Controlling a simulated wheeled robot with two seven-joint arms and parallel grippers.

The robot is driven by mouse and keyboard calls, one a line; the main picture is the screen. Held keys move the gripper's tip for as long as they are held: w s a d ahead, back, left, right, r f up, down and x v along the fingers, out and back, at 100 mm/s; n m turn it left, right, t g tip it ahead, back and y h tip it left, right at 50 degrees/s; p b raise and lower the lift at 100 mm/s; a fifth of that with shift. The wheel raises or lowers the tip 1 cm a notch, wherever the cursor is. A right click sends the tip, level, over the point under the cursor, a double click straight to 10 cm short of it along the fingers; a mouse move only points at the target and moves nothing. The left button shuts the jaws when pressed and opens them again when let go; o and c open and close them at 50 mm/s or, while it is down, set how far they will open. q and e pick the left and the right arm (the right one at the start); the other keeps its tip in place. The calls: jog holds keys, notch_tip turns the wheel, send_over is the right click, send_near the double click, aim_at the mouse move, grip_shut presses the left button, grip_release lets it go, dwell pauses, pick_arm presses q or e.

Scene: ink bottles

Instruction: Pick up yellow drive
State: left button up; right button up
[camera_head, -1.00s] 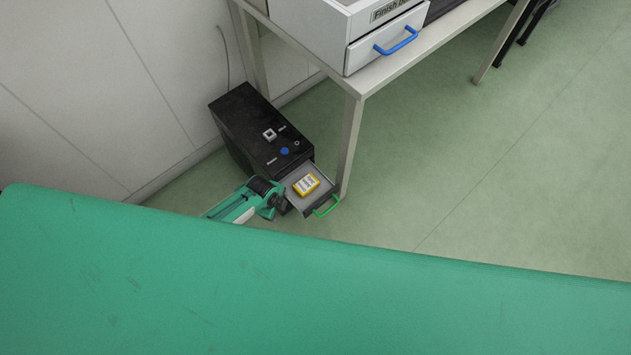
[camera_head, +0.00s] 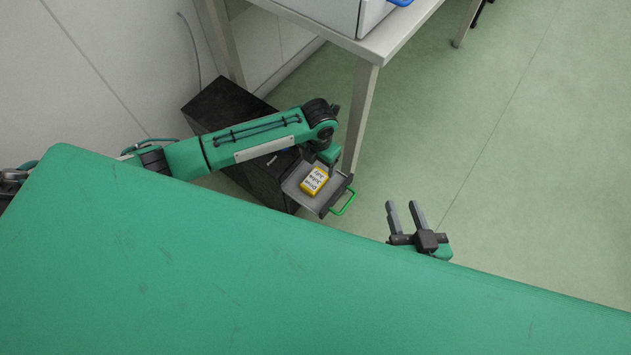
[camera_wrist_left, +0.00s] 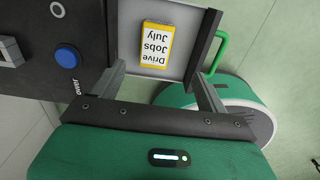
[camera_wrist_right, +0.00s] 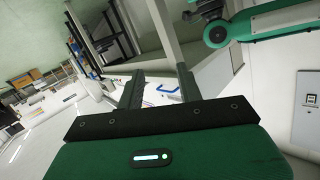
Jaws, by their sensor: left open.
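The yellow drive (camera_head: 314,181) with a white label lies in an open grey drawer (camera_head: 293,186) of a black box. In the left wrist view the drive (camera_wrist_left: 155,47) reads "Drive Jobs July" upside down. My left gripper (camera_wrist_left: 160,78) is open, with its fingers spread wider than the drive and near the drawer. The drive is ahead of them, untouched. In the head view my left forearm and wrist hide the left fingers. My right gripper (camera_head: 403,205) is open and empty, to the right of the drawer.
The black box (camera_head: 215,105) stands beside a table leg (camera_head: 360,110). Its drawer has a green handle (camera_head: 343,203). A blue button (camera_wrist_left: 67,57) is on its top. Green floor (camera_head: 480,130) to the right is clear.

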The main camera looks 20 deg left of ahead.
pick_arm(q)
jog(key=b, duration=0.2)
send_over(315, 180)
jog(key=f, duration=0.5)
jog(key=shift+w+d+f, duration=0.15)
jog(key=shift+d+f, duration=0.2)
jog(key=shift+a+f, duration=0.1)
jog(key=shift+f, duration=0.4)
jog(key=f, duration=0.1)
jog(key=f+b, duration=0.1)
jog(key=f, duration=0.2)
jog(key=shift+a+f+b, duration=0.2)
jog(key=shift+a+b, duration=0.1)
jog(key=shift+f, duration=0.1)
pick_arm(e)
jog(key=w+d+r+t, duration=0.1)
jog(key=d+r+t, duration=0.1)
jog(key=r+t, duration=0.3)
jog(key=w+d+r+t+y, duration=0.1)
jog(key=r+t, duration=0.4)
jog(key=r, duration=0.6)
jog(key=shift+w+d+r+t, duration=0.35)
jog(key=shift+w+d+t, duration=0.1)
jog(key=shift+d, duration=0.35)
pick_arm(q)
jog(key=c, duration=1.2)
jog(key=shift+o, duration=0.2)
